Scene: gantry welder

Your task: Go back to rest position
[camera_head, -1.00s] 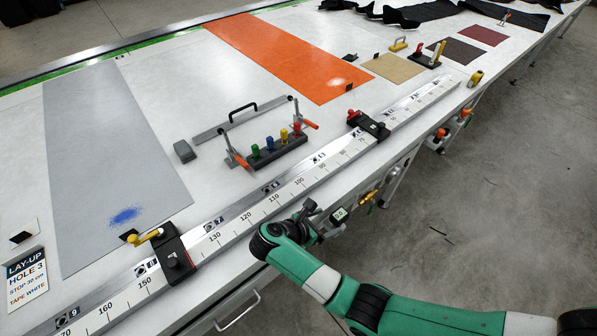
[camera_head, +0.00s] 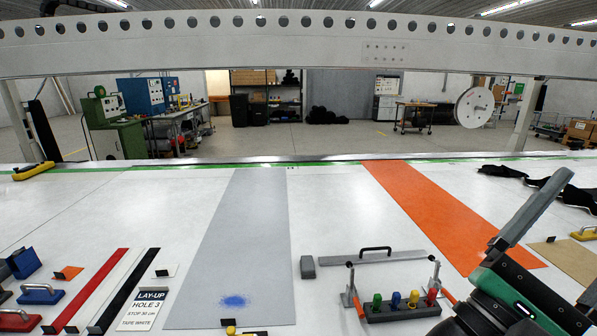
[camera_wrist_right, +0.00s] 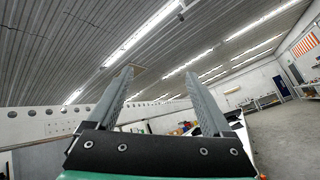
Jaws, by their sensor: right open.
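My right gripper (camera_head: 566,176) stands raised at the right edge of the head view, above the table, with its fingers pointing up and to the right. In the right wrist view my right gripper (camera_wrist_right: 158,78) is open, with two grey fingers spread apart and nothing between them. Beyond the fingers are the ceiling and the far wall. My left gripper is in neither view.
The white table (camera_head: 130,215) bears a grey strip (camera_head: 240,245), an orange strip (camera_head: 440,205) and a rack of coloured-handled tools (camera_head: 402,308). Black cloth (camera_head: 545,183) lies at the right. A white perforated beam (camera_head: 300,45) spans the far side.

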